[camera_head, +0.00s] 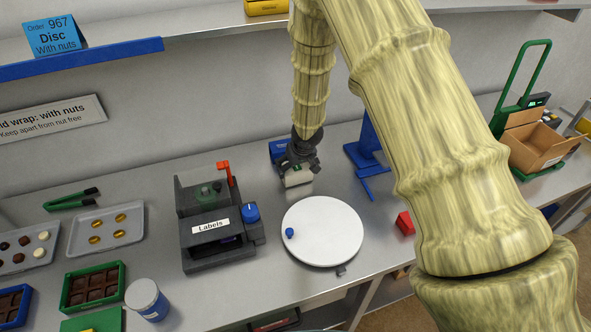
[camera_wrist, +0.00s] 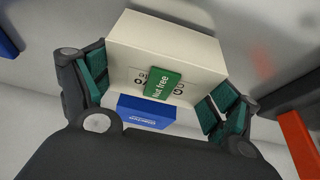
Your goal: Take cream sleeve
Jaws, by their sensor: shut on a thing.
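The cream sleeve (camera_wrist: 178,45) is a cream box-shaped piece with a green "Nut free" label, and it fills the upper middle of the wrist view. My gripper (camera_wrist: 160,88) has its green-padded fingers against the sleeve's two sides and is shut on it. In the head view the sleeve (camera_head: 297,176) is small and pale below my gripper (camera_head: 296,166), behind the white round turntable. I cannot tell whether it touches the counter. A blue block with white print (camera_wrist: 146,111) shows beyond the sleeve in the wrist view; it also shows left of my gripper in the head view (camera_head: 278,150).
The white turntable (camera_head: 325,235) with a small blue knob is in front. The dark labels machine (camera_head: 213,240) stands left. A blue stand (camera_head: 366,150) and red block (camera_head: 405,223) are right. Trays of chocolates (camera_head: 88,245) lie far left; an open carton (camera_head: 535,145) is far right.

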